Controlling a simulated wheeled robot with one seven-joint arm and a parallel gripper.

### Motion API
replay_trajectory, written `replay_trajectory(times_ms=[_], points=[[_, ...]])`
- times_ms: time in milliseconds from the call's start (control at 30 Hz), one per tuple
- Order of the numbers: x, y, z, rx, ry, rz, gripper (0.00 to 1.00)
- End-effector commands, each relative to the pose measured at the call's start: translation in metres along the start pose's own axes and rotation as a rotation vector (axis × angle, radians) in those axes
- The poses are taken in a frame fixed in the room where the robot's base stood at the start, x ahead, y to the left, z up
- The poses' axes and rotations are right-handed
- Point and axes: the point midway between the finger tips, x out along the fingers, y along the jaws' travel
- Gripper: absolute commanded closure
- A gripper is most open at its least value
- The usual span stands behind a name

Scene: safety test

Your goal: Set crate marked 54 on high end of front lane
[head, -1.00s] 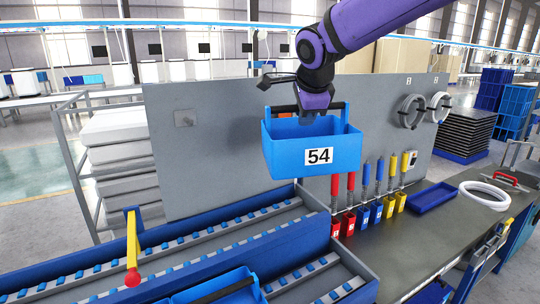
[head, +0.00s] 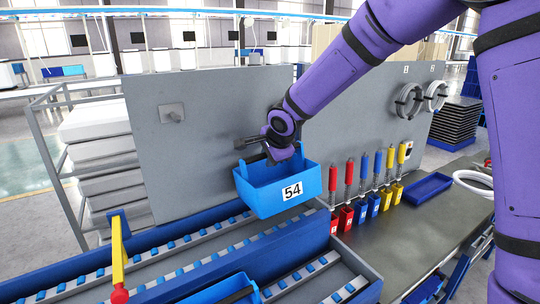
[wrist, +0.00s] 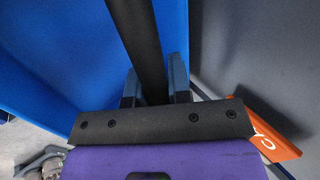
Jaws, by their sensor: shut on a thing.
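The blue crate marked 54 (head: 255,203) hangs in the air, roughly level, above the right part of the rear roller lane (head: 190,242). My gripper (head: 281,153) is shut on its black handle bar; in the wrist view the bar (wrist: 143,45) runs between the two fingers (wrist: 155,90). The crate's blue wall (wrist: 60,50) fills the left of that view. The front lane (head: 325,278) lies nearer the camera, its right part bare with blue rollers showing. Another blue crate (head: 215,290) is in its visible lower-left part, cut off by the picture edge.
A grey upright panel (head: 200,160) stands close behind the held crate. Red, blue and yellow holders with tools (head: 360,208) stand just right of the lanes. An orange piece (wrist: 262,130) shows in the wrist view.

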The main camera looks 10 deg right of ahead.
Motion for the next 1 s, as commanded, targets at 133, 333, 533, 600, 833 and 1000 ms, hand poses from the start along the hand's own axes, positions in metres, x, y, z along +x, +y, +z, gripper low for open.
replay_trajectory(times_ms=[133, 333, 533, 600, 833, 1000], points=[[0.008, 0.004, 0.003, -0.005, -0.003, -0.002, 1.00], [0.020, 0.012, 0.003, -0.004, -0.002, -0.001, 1.00], [0.031, 0.020, 0.004, -0.003, -0.002, -0.001, 1.00], [0.035, 0.023, 0.005, -0.003, -0.002, 0.000, 1.00], [0.048, 0.032, 0.006, -0.003, -0.002, 0.000, 1.00], [0.057, 0.038, 0.007, -0.003, -0.003, 0.001, 1.00]])
